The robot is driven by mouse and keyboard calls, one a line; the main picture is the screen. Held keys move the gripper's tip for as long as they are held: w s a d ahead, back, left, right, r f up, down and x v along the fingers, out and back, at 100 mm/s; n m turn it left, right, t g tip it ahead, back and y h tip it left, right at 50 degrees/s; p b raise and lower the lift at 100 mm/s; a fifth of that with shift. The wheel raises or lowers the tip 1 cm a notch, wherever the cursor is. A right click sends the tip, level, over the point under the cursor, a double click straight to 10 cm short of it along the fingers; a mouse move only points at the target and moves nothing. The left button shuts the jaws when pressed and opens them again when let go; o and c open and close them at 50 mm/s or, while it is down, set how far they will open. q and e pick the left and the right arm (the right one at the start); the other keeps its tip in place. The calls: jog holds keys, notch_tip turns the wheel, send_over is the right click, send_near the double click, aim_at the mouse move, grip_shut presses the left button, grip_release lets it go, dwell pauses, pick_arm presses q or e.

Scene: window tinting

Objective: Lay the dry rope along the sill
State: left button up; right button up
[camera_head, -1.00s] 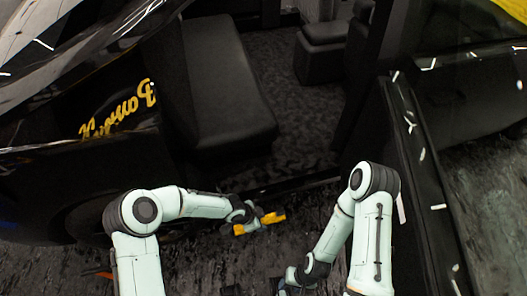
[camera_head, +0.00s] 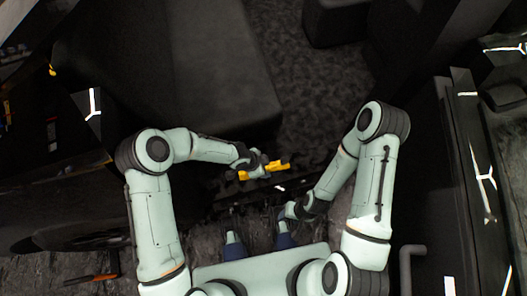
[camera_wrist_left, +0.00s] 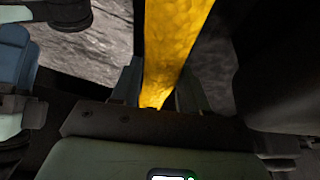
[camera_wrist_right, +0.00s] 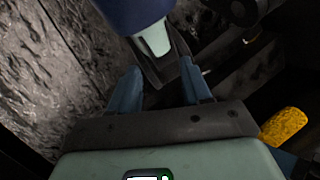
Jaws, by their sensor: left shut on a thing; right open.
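The rope (camera_head: 280,166) shows as a short, thick yellow piece. My left gripper (camera_head: 262,169) is shut on it, near the car's door opening and in front of the dark seat. In the left wrist view the rope (camera_wrist_left: 172,45) runs between the fingers and away out of the top edge. The dark sill (camera_head: 255,193) crosses the bottom of the door opening; the rope appears above it, apart or touching I cannot tell. My right gripper (camera_head: 284,212) is low, right of the rope, open and empty. One rope end (camera_wrist_right: 285,127) shows at the right of the right wrist view.
A black seat (camera_head: 215,75) stands inside the car, with dark carpet (camera_head: 315,95) to its right. The open door (camera_head: 470,190) stands close to my right arm. An orange-handled tool (camera_head: 92,279) lies on the floor at lower left.

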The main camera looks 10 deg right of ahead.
pick_arm(q)
jog(key=shift+w+f, duration=0.1)
jog(key=shift+f, duration=0.5)
jog(key=shift+w+d+f+b, duration=0.1)
jog(key=shift+w+f+b, duration=0.1)
jog(key=shift+b, duration=0.2)
pick_arm(e)
jog(key=shift+w+f, duration=0.55)
jog(key=shift+f, duration=0.05)
pick_arm(q)
jog(key=shift+r, duration=0.1)
pick_arm(e)
jog(key=shift+s, duration=0.1)
